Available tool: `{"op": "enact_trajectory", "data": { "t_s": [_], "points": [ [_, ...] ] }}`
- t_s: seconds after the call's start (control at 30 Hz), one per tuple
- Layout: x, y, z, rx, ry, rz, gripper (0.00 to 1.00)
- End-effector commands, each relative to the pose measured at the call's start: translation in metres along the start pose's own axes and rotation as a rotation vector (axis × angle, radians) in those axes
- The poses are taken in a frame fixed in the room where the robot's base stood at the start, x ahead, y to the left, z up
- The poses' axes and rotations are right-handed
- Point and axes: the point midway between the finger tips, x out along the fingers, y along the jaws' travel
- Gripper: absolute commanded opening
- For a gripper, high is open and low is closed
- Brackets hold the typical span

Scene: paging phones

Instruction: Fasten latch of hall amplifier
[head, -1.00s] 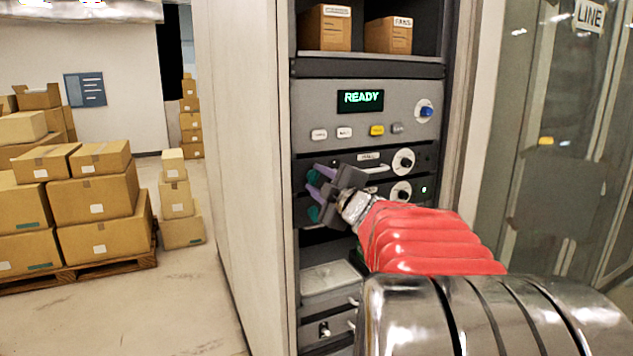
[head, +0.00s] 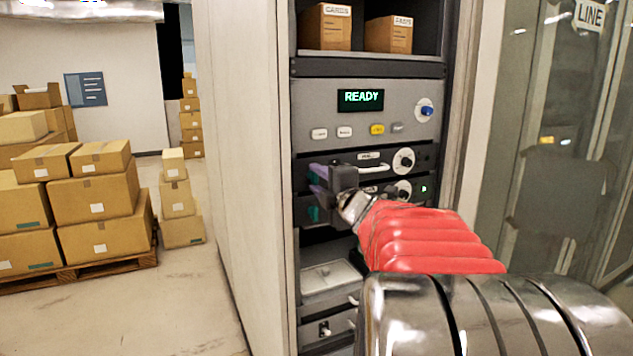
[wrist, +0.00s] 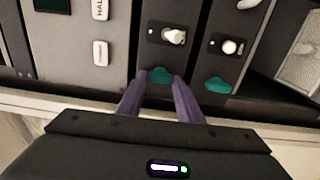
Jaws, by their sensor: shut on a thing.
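The upper amplifier (head: 425,157) is a dark unit below the READY panel, with a white handle and a round knob. Its label is too small to read surely. In the wrist view, its front (wrist: 165,55) carries a pale toggle-like fitting (wrist: 174,37) and a teal tab (wrist: 160,75) near its edge. My gripper (head: 316,172), with purple fingers, is at the left end of this unit. In the wrist view the fingers (wrist: 160,80) lie either side of the teal tab, shut on it. The gripper hides part of the unit in the head view.
A similar lower amplifier (head: 421,190) sits just beneath; its teal tab (wrist: 218,86) and fitting (wrist: 229,47) lie close beside my fingers. The READY panel (head: 361,97) is above. The cabinet side wall (head: 245,170) is at left. Boxes (head: 95,200) stand farther off.

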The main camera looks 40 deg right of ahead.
Motion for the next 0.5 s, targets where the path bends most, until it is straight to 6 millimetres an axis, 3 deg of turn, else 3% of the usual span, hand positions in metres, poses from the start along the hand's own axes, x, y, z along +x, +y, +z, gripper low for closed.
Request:
{"op": "enact_trajectory", "data": {
  "t_s": [0.13,0.17,0.4,0.5],
  "points": [
    [0.0008,-0.0048,-0.0039,-0.001,0.009,-0.008,0.1],
    [0.0008,-0.0049,-0.0039,-0.001,0.009,-0.008,0.34],
    [0.0005,-0.0031,-0.0023,0.0,0.005,-0.005,0.51],
    [0.0004,-0.0024,-0.0017,0.0,0.004,-0.004,0.52]
  ]
}}
